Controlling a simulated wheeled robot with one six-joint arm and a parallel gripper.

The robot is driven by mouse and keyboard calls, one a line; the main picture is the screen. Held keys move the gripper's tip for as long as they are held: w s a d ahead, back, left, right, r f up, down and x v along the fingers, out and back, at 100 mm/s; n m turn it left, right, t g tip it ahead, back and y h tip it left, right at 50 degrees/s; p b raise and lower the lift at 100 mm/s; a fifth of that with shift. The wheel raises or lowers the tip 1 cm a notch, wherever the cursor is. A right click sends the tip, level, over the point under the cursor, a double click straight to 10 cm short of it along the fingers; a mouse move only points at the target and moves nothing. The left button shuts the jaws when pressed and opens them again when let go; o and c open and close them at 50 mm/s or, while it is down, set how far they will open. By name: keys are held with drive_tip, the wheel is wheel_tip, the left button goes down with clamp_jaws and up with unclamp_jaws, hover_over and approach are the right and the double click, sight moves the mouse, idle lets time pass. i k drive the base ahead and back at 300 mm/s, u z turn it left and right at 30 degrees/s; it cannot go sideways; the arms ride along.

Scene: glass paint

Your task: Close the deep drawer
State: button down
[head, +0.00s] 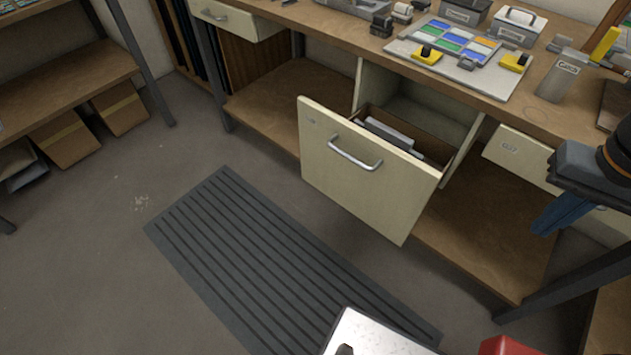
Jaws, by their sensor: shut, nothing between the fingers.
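The deep drawer (345,190) stands pulled out from under the workbench, with its tall cream front facing the floor mat. A curved metal handle (355,153) is on its front. Grey items (390,131) lie inside it, partly hidden by the front. The cabinet opening shows behind the drawer. My gripper (547,225), with blue fingers, is at the right edge, to the right of the drawer and apart from it. Its fingers are together and hold nothing.
The workbench top (520,100) carries a tray of coloured glass (455,50), tape dispensers and boxes. A shallow drawer (235,18) is at upper left, another (520,155) at right. A ribbed mat (270,260) lies on clear floor before the deep drawer.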

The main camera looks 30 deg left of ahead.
sight(384, 185)
drive_tip(key=u, duration=1.25)
drive_tip(key=k, duration=0.35)
drive_tip(key=u, duration=0.5)
drive_tip(key=i, duration=0.25)
drive_tip(key=z, duration=0.35)
